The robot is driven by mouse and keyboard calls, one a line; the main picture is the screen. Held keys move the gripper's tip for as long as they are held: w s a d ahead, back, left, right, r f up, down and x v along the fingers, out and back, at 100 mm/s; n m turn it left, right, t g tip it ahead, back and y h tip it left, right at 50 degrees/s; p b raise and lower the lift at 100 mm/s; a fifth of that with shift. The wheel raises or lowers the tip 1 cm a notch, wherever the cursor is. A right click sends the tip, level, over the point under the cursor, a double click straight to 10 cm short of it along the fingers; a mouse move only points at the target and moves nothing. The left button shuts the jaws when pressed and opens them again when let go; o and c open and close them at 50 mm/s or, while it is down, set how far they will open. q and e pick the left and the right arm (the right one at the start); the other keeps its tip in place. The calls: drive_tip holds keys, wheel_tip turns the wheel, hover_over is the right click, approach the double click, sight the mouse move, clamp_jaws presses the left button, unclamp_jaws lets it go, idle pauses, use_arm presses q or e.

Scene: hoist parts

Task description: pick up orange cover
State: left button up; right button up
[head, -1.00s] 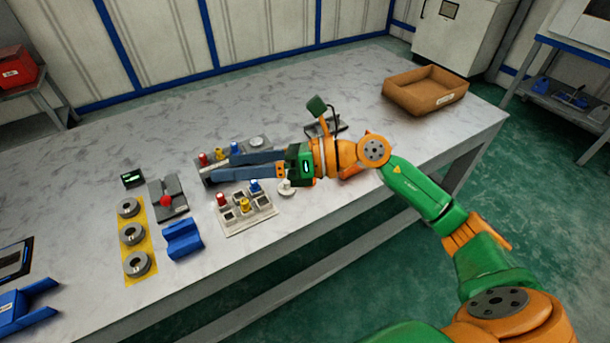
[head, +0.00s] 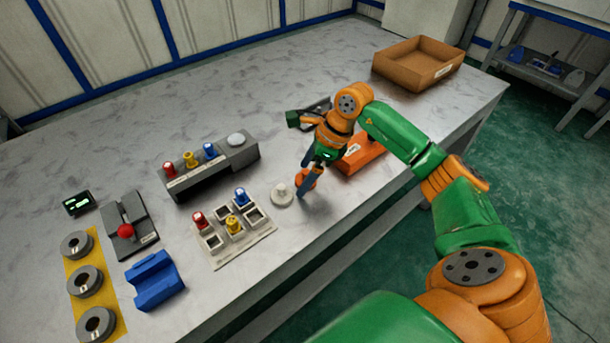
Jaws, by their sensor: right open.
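The orange cover (head: 364,157), a flat orange piece with a white label, lies on the table right of centre in the head view. My right gripper and wrist hide part of it. My right gripper (head: 304,189) points down at the left of the cover, with its dark blue fingers open. A small rounded orange piece (head: 308,178) shows by the fingers; I cannot tell whether it belongs to the cover or whether the fingers touch it. My left gripper is not in view.
A white knobbed disc (head: 282,195) sits just left of the fingers. Further left are a button tray (head: 262,238), a grey button housing (head: 212,174), a blue block (head: 154,281) and rings on a yellow mat (head: 118,322). A brown box (head: 417,69) stands behind.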

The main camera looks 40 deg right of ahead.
drive_tip(key=shift+r, duration=0.1)
drive_tip(key=c, duration=1.3)
